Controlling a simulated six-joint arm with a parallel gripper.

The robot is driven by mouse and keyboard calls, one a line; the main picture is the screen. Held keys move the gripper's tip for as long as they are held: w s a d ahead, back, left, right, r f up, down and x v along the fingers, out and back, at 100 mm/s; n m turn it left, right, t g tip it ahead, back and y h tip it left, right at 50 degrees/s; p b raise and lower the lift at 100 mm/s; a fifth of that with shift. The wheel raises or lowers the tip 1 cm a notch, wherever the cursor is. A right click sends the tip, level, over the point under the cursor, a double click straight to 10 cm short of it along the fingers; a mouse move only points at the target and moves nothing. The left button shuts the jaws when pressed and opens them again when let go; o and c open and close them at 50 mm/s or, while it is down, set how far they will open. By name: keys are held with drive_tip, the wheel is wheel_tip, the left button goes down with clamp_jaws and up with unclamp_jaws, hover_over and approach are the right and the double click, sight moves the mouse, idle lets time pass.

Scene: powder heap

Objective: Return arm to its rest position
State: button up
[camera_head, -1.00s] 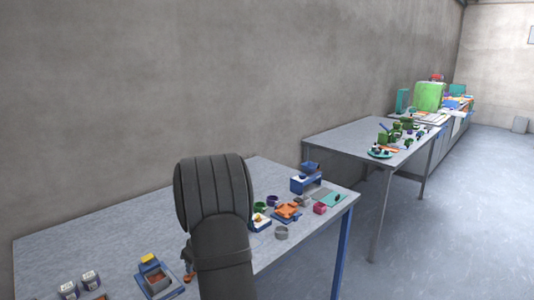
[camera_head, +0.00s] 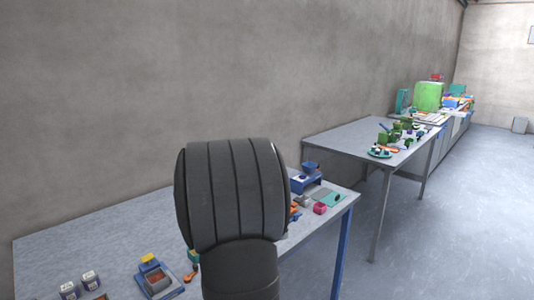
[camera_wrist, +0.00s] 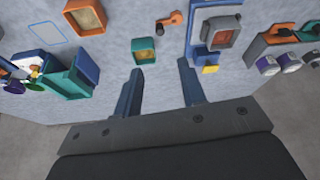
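My gripper (camera_wrist: 161,95) shows in the wrist view with its two blue-grey fingers spread apart and nothing between them. It hangs above the grey table's front edge, near a teal tray (camera_wrist: 143,46) with a tan patch inside. In the head view my dark arm hides the gripper and part of the near table (camera_head: 110,235).
The wrist view shows an orange-rimmed tray (camera_wrist: 88,17), an orange-handled item (camera_wrist: 171,20), a blue-grey holder (camera_wrist: 216,35) and jars (camera_wrist: 268,65). The head view shows a blue device (camera_head: 305,183) at the right. A second table (camera_head: 340,140) stands behind, with clear floor at right.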

drive_tip(key=x, duration=1.4)
drive_tip(key=shift+a+f, duration=0.15)
drive_tip(key=shift+f, duration=0.15)
drive_tip(key=shift+w+a+f, duration=0.1)
drive_tip(key=shift+w, duration=0.15)
drive_tip(key=shift+w+a+n+g, duration=0.1)
drive_tip(key=shift+a+n+g, duration=0.15)
drive_tip(key=shift+n, duration=0.65)
drive_tip(key=shift+d+r+y, duration=0.1)
drive_tip(key=shift+r+y, duration=0.2)
drive_tip(key=shift+r, duration=0.1)
drive_tip(key=v, duration=1.7)
drive_tip(key=w+a+f+n+g+h, duration=0.1)
drive_tip(key=a+f+n+h, duration=0.3)
drive_tip(key=a+f+n, duration=0.4)
drive_tip(key=a, duration=0.3)
drive_tip(key=shift+f, duration=0.3)
drive_tip(key=shift+o, duration=0.4)
drive_tip(key=shift+w, duration=0.1)
